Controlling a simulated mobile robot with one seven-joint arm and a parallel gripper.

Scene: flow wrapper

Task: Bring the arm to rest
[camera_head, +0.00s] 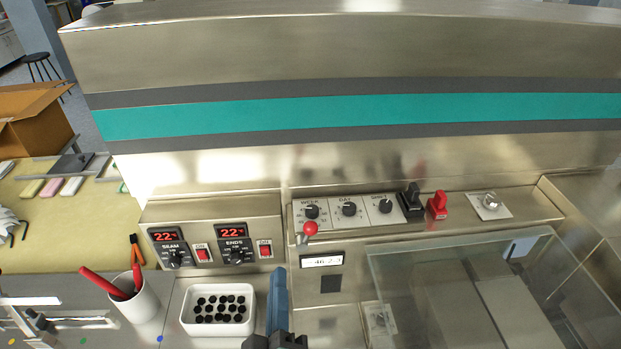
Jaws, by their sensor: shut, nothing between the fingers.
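The flow wrapper (350,165) fills the back, with a teal stripe, knobs and red displays.
A white tray of black pieces (186,322) and a white cup with red pens (146,301) stand left of my gripper. A red-ball lever (310,229) rises from the panel. A clear cover (390,262) lies at right. A cardboard box (38,128) is at far left.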

